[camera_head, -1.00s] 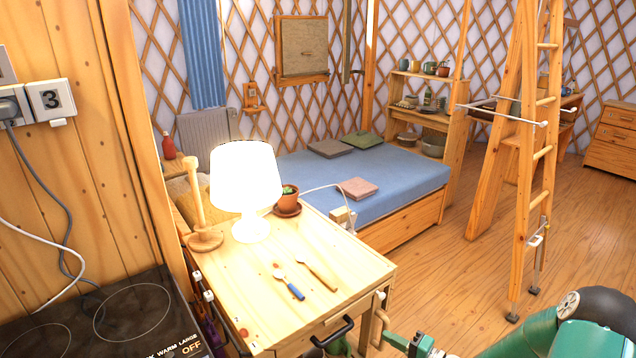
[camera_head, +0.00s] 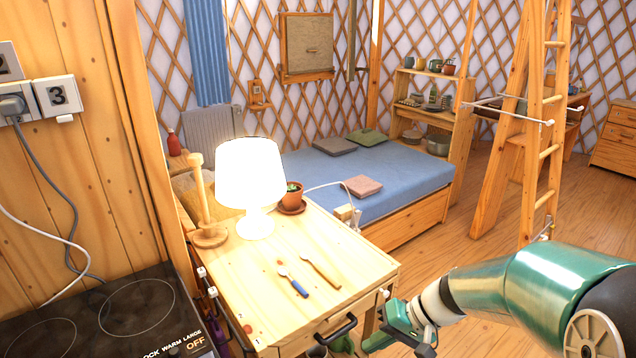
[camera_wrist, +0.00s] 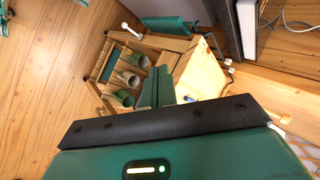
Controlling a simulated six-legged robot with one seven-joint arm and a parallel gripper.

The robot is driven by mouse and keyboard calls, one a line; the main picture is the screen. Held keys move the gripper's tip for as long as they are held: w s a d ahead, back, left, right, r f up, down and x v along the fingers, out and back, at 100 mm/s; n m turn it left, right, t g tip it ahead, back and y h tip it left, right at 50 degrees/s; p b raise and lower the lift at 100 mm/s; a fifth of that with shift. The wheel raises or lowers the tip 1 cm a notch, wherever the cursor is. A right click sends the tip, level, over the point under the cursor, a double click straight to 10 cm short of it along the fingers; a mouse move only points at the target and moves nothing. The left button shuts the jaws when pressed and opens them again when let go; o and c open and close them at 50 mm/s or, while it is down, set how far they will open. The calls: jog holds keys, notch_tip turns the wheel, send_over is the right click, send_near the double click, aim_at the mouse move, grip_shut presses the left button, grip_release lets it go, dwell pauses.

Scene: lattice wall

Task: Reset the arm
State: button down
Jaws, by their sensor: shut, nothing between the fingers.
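My green arm comes in from the right edge in the head camera view. My gripper (camera_head: 376,343) is low, near the right front corner of the wooden bedside cabinet (camera_head: 350,272). In the wrist view my gripper (camera_wrist: 156,88) shows as two green fingers lying together, shut and empty. Behind them in that view is a wooden unit (camera_wrist: 108,67) with several cups or cylinders inside. I cannot tell from the head view whether the gripper touches the cabinet.
A lit lamp (camera_head: 251,178), a potted plant (camera_head: 292,198), a blue-handled utensil (camera_head: 293,280) and a wooden one (camera_head: 321,270) stand or lie on the cabinet top. A stove (camera_head: 110,318) is at the left. A ladder (camera_head: 545,130) stands at the right. Floor (camera_head: 415,258) beyond is clear.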

jog(key=s+d+r+t+h, duration=0.2)
jog(key=s+r+h, duration=0.2)
jog(key=s+r, duration=0.2)
jog(key=s+d+r+t+h, duration=0.2)
jog(key=s+r+h, duration=0.2)
jog(key=s+r, duration=0.2)
jog(key=shift+s+d+r+t, duration=0.15)
jog(key=shift+s+r+t, duration=0.25)
jog(key=shift+r, duration=0.4)
jog(key=shift+w, duration=0.1)
dwell(0.6)
